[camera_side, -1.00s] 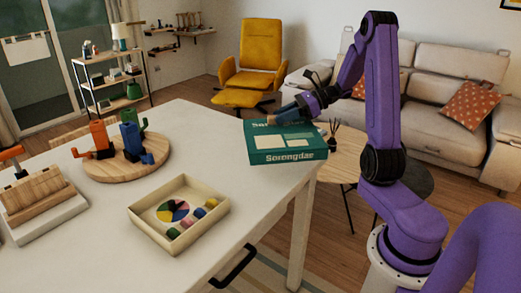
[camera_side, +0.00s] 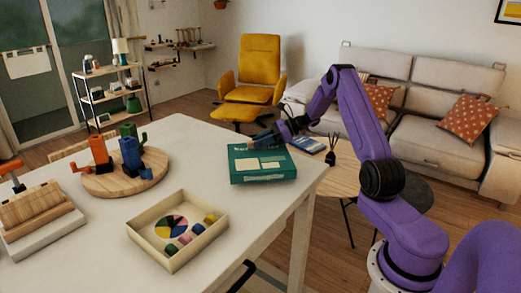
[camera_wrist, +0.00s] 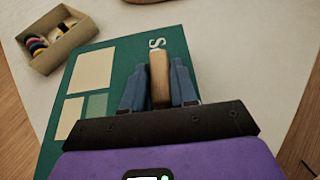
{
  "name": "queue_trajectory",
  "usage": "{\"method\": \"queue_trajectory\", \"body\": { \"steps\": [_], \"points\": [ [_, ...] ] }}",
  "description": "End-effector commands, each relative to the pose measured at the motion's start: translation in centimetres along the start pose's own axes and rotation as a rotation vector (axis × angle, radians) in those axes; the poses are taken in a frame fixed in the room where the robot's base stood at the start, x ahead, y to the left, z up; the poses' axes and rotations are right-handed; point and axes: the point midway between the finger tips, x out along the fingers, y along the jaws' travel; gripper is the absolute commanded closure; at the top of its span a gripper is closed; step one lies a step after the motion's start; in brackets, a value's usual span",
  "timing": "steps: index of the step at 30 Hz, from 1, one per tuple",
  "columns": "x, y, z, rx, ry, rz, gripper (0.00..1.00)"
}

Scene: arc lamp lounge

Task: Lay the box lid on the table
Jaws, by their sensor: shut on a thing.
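The box lid (camera_side: 260,178) is green with pale panels on top and white lettering on its front side. It is level, printed face up, over the right part of the white table (camera_side: 225,235), low to the top; I cannot tell if it touches. My gripper (camera_side: 259,139) is at the lid's far edge. In the wrist view the lid (camera_wrist: 72,82) lies under my gripper (camera_wrist: 160,72), whose blue fingers close on a tan, rod-like piece over the lid. The lid moves with my gripper. The fingers hide part of the lid's lettering.
An open cream tray (camera_side: 133,233) with a coloured disc and small pieces sits nearer the camera. A round wooden board (camera_side: 100,188) with orange, blue and green figures stands at left. A wooden block set (camera_side: 35,215) stands at far left. Bare table surrounds the lid.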

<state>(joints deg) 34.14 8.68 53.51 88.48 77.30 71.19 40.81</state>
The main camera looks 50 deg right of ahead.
Motion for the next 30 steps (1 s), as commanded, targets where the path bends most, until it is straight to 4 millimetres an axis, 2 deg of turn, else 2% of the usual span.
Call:
{"method": "queue_trajectory", "body": {
  "steps": [7,19,20,21,22,30],
  "points": [
    [1.3,-0.3,-2.7,0.003,-0.001,0.000,1.00],
    [1.5,-0.2,-3.2,0.001,-0.001,0.000,1.00],
    [1.5,-0.2,-3.2,0.001,0.000,0.000,0.66],
    [1.5,-0.2,-3.2,0.001,0.000,0.000,0.53],
    [1.5,-0.2,-3.2,0.001,0.000,0.000,0.47],
    [1.4,-0.2,-3.2,0.001,0.000,0.000,0.47]
  ]
}}
